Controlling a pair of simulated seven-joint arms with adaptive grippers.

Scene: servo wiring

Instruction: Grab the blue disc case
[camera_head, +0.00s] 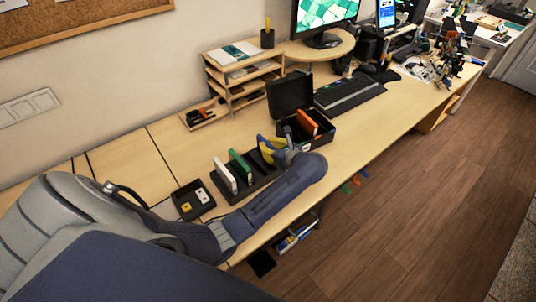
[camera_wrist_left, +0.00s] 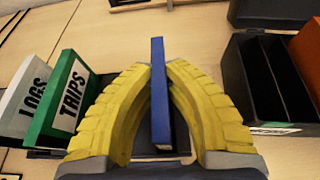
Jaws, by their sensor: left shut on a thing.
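The blue disc case (camera_wrist_left: 159,95) stands on edge between the yellow fingers of my left gripper (camera_wrist_left: 150,95) in the left wrist view. The fingers are shut on it, one on each side. In the head view my left gripper (camera_head: 270,148) is at the right end of the dark slotted rack (camera_head: 258,187). My right gripper is not in view.
A green case marked TRIPS (camera_wrist_left: 65,100) and a white case marked LOGS (camera_wrist_left: 24,98) stand left of the gripper. An open black box (camera_head: 318,137) with an orange case (camera_head: 307,122) is to the right. A small dark tray (camera_head: 193,200) lies left of the rack.

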